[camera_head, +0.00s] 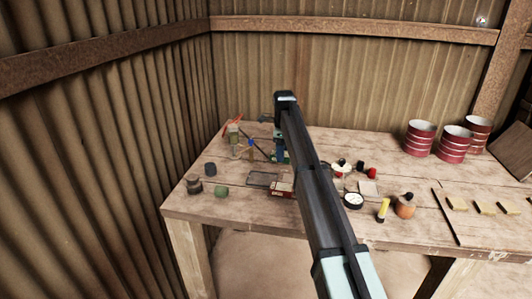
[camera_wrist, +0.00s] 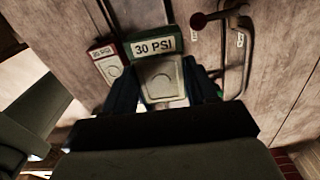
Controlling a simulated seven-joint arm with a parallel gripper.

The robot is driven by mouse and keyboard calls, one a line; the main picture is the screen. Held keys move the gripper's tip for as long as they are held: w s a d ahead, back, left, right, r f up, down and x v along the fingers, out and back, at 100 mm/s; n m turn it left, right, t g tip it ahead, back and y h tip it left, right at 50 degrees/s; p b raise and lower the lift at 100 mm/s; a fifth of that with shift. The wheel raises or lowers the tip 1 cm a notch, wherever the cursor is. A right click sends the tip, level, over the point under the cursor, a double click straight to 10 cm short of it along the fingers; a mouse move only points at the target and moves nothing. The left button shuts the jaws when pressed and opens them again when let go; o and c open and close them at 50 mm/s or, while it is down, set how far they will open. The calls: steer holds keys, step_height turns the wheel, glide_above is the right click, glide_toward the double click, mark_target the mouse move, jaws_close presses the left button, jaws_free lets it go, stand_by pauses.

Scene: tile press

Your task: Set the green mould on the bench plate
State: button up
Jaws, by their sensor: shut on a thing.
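The green mould (camera_wrist: 142,46) has a "30 PSI" label and a pale inset face. In the wrist view it sits between the fingers of my gripper (camera_wrist: 163,86), which is shut on it. In the head view my gripper (camera_head: 281,158) is low over the middle of the bench, and the mould is mostly hidden there. A flat dark plate (camera_head: 263,179), which may be the bench plate, lies just in front and to the left of it. I cannot tell whether the mould touches the bench.
A red mould (camera_wrist: 107,68) lies left of the green one; it also shows in the head view (camera_head: 281,189). A gauge (camera_head: 353,200) and red drums (camera_head: 420,140) stand on the bench (camera_head: 240,215).

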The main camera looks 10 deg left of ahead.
steer(key=d+f+n, duration=0.1)
steer(key=d+f, duration=0.1)
steer(key=d, duration=0.4)
steer(key=shift+s, duration=0.2)
steer(key=shift+d+f, duration=0.1)
steer(key=shift+f, duration=0.05)
steer(key=shift+f, duration=2.9)
steer(key=shift+f, duration=0.4)
steer(key=o, duration=1.4)
steer(key=shift+c, duration=0.2)
